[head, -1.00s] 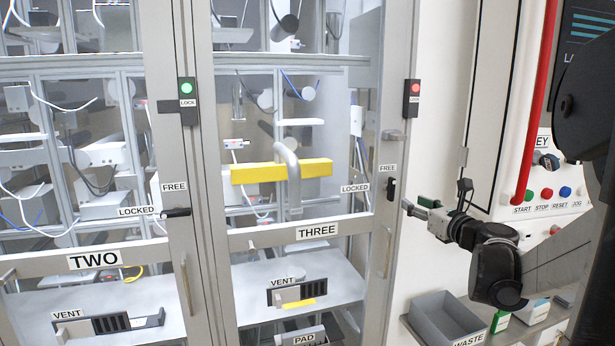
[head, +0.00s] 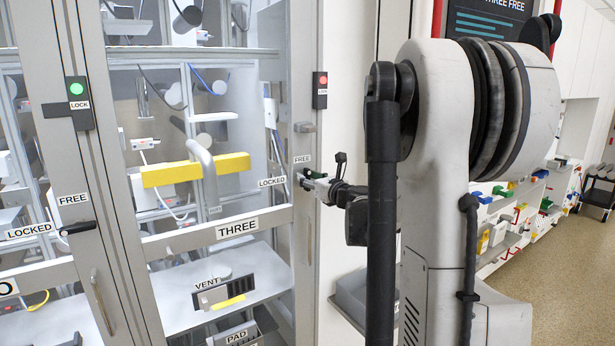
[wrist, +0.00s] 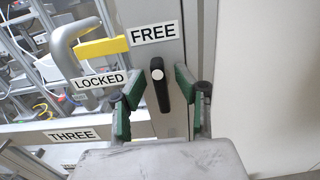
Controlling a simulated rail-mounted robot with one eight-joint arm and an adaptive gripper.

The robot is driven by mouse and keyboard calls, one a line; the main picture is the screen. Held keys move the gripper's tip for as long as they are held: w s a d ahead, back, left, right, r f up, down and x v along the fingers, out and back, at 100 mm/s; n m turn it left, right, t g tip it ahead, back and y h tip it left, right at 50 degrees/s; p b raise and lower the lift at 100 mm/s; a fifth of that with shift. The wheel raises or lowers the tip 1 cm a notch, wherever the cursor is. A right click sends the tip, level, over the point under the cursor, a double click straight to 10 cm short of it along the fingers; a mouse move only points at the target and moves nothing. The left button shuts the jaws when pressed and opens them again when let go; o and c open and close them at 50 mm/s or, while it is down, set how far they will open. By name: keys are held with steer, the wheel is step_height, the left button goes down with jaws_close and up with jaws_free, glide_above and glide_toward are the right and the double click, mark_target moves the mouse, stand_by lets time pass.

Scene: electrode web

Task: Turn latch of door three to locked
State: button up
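The latch of door three (wrist: 159,85) is a short black handle on the grey door frame. It stands upright, with the FREE label (wrist: 153,34) above it and the LOCKED label (wrist: 101,80) to its left. My gripper (wrist: 158,88) is open, with one green-padded finger on each side of the latch. Gaps show between pads and handle in the wrist view. In the head view my gripper (head: 311,178) is at the right edge of door three (head: 180,243), mostly covering the latch.
Door two's latch (head: 78,228) lies level beside its LOCKED label, under a green lamp (head: 76,88). Door three's lamp (head: 323,80) is red. A door handle (head: 309,240) is below my gripper. A grey bin (head: 350,295) stands lower right.

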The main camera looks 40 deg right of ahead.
steer(key=shift+w, duration=0.4)
jaws_close()
